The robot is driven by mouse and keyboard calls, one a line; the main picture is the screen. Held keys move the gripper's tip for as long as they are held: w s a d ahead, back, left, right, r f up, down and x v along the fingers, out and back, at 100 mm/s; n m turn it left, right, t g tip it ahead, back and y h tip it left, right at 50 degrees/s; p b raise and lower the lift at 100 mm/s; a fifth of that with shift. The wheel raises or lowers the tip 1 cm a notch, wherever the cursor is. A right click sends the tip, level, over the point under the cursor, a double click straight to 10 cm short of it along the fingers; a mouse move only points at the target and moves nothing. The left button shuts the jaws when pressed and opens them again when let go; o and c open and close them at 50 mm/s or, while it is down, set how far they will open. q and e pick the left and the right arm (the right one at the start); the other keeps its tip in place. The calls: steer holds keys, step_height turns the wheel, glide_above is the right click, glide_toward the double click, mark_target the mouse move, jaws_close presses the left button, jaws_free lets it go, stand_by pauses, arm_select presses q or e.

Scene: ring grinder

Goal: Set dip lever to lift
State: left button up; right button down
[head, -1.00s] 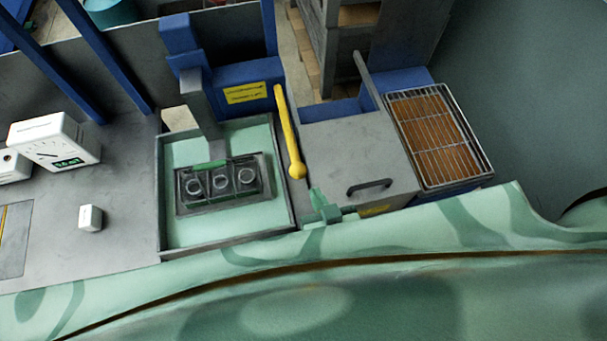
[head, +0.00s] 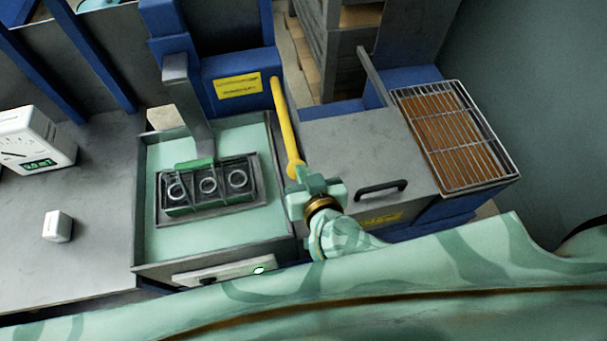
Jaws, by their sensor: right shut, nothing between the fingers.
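The yellow dip lever (head: 283,122) runs from the blue housing down toward me, beside the right rim of the tank (head: 263,215). Its lower end is at my right gripper (head: 303,178), which is shut with nothing between its fingers. The gripper overlaps the lever's end in the picture; I cannot tell whether they touch. A dark rack (head: 163,214) with several rings sits in the pale green tank, under a grey arm (head: 187,105) with a green end. My left gripper is not in view.
A grey box with a black handle (head: 381,188) stands right of the lever. A wire grate (head: 462,135) over a brown surface is at the far right. A white meter (head: 37,138) and a small white block (head: 57,226) are on the left bench. A yellow label (head: 239,86) marks the blue housing.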

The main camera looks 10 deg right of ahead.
steer(key=shift+t, duration=0.7)
step_height(320, 180, down, 9)
steer(key=b, duration=0.5)
steer(key=shift+s+b, duration=0.1)
steer(key=shift+b, duration=0.25)
steer(key=shift+s+f, duration=0.15)
steer(key=shift+s, duration=0.05)
steer(key=shift+w, duration=0.1)
steer(key=shift+w, duration=0.1)
